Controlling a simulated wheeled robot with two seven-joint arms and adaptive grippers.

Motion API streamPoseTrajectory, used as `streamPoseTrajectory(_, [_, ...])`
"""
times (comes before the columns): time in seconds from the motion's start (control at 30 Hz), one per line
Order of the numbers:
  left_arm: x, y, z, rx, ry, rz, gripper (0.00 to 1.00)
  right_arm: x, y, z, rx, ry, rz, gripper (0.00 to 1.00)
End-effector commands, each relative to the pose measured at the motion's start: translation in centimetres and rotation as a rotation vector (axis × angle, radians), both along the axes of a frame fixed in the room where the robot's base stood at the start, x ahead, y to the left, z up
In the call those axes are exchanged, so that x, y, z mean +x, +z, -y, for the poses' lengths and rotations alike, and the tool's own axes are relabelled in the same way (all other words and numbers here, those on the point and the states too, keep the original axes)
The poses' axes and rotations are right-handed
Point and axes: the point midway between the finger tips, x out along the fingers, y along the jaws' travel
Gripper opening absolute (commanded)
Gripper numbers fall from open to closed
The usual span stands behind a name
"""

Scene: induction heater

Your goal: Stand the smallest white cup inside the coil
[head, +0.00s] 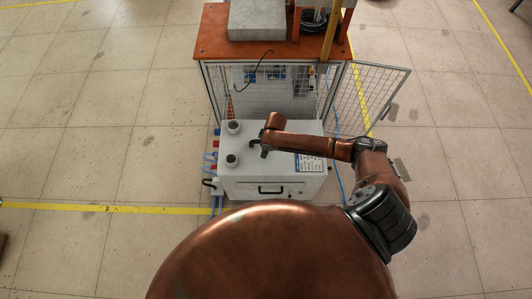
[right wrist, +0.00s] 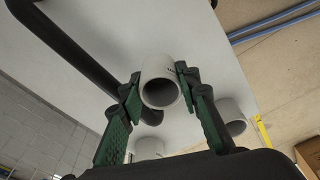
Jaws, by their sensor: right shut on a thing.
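My right gripper (head: 264,150) is over the white top of the heater box. In the right wrist view its green-padded fingers (right wrist: 159,74) are shut on a white cup (right wrist: 158,68), whose round open mouth faces the camera. Whether this cup touches the box top is unclear. Two other white cups stand on the box top at the left in the head view, one farther (head: 234,127) and one nearer (head: 231,160). A thick black bent tube (right wrist: 75,50) passes behind the held cup in the right wrist view; I cannot tell if it is the coil. My left gripper is not in view.
The white heater box (head: 270,188) has a black front handle. Hoses with red and blue fittings (head: 213,150) run at its left. Behind it are a red-brown bench (head: 215,40) and an open mesh door (head: 368,95). Tiled floor surrounds them.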

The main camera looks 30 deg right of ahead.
Motion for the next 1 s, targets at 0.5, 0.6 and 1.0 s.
streamPoseTrajectory(0.5, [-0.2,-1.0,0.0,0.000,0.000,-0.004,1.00,0.1,-3.2,0.0,0.001,0.000,0.001,0.00])
streamPoseTrajectory(0.6, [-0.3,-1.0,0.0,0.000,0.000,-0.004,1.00,0.0,-3.5,0.0,0.001,0.000,-0.001,0.31])
streamPoseTrajectory(1.0, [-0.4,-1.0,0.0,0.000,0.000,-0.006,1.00,0.1,-3.2,0.1,0.000,0.000,0.000,0.38])
